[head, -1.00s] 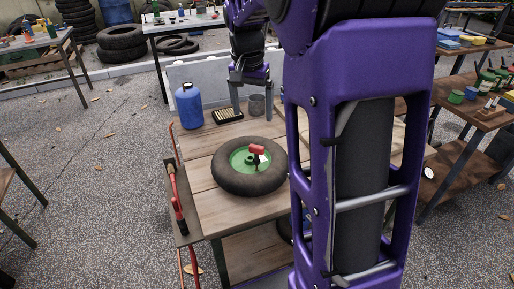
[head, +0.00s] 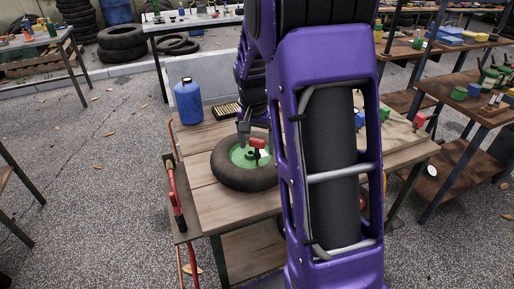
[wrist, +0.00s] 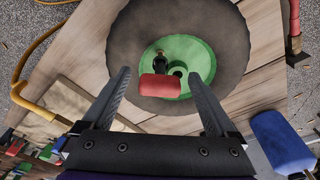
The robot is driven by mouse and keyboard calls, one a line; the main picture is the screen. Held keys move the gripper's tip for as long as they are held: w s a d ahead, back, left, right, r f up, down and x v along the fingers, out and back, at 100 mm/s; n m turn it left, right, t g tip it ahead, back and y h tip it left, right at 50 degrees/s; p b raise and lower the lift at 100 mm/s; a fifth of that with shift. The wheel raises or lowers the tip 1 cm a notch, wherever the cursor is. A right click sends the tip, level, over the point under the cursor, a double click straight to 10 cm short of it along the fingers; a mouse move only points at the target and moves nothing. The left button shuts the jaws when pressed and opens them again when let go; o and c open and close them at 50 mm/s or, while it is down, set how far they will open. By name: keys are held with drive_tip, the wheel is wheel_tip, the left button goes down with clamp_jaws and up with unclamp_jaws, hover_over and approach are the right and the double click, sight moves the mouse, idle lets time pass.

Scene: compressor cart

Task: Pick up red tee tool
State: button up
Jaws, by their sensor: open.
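The red tee tool (head: 257,144) has a red crossbar on a dark stem. It stands at the green hub (head: 238,156) of a black tyre (head: 228,177) lying flat on the wooden cart top. In the wrist view the red crossbar (wrist: 160,86) lies between the two fingers in the picture, beside a dark hole in the green hub (wrist: 200,60). My gripper (wrist: 160,76) is open and empty, with a finger to each side of the bar. In the head view my gripper (head: 254,134) is close above the hub, partly hidden by my arm.
A blue canister (head: 188,103) stands at the cart's back left, and a dark tray (head: 227,110) lies beside it. A red-handled tool (head: 178,207) hangs on the cart's left side. Small coloured items sit on the cart's right part. My arm hides the middle.

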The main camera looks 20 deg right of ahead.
sight(257, 140)
drive_tip(key=shift+f, duration=0.2)
clamp_jaws()
wheel_tip(257, 140, up, 15)
drive_tip(key=p, duration=0.6)
idle(0.4)
idle(0.3)
